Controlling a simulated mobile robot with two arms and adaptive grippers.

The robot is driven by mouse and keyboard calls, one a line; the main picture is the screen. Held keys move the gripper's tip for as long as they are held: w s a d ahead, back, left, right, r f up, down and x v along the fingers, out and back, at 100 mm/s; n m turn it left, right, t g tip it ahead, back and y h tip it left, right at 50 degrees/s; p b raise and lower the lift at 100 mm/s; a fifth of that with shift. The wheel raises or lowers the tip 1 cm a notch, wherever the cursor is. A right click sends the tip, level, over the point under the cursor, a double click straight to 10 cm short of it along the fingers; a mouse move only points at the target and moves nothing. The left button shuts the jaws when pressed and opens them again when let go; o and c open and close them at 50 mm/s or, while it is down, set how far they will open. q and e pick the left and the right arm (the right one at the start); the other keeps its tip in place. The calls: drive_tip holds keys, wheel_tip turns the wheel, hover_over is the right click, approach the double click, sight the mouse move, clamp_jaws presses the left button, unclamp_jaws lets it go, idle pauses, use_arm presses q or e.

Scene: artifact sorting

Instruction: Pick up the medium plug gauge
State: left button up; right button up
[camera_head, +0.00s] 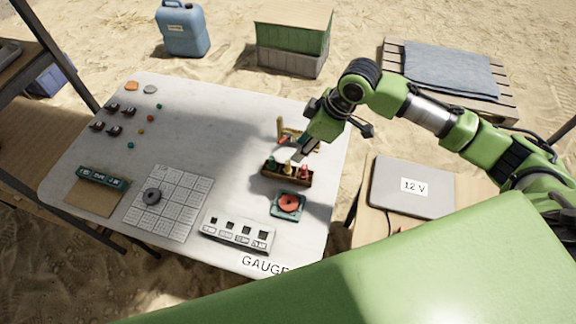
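A small wooden rack (286,178) on the white table holds upright plug gauges: a green one (271,162), a yellow one (288,168) and a red one (304,171). The yellow one stands in the middle; I cannot tell their sizes. My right gripper (298,154) reaches in from the right and points down just above and behind the rack, near the yellow and red gauges. Its fingers are small and partly hidden, so I cannot tell whether they are open or touch a gauge. My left gripper is not in view.
A wooden stand (280,127) is close behind my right gripper. A red disc on a teal base (289,203) and a white slotted block (238,232) lie in front of the rack. A grey grid plate (179,190) lies left. The table's middle is clear.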

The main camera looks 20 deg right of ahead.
sight(288, 162)
drive_tip(key=x, duration=0.2)
drive_tip(key=p+x, duration=0.1)
drive_tip(key=x, duration=0.5)
drive_tip(key=shift+s+a+f, duration=0.15)
drive_tip(key=shift+s+a, duration=0.05)
drive_tip(key=shift+a, duration=0.15)
drive_tip(key=shift+w+a+f, duration=0.1)
drive_tip(key=shift+f, duration=0.25)
clamp_jaws()
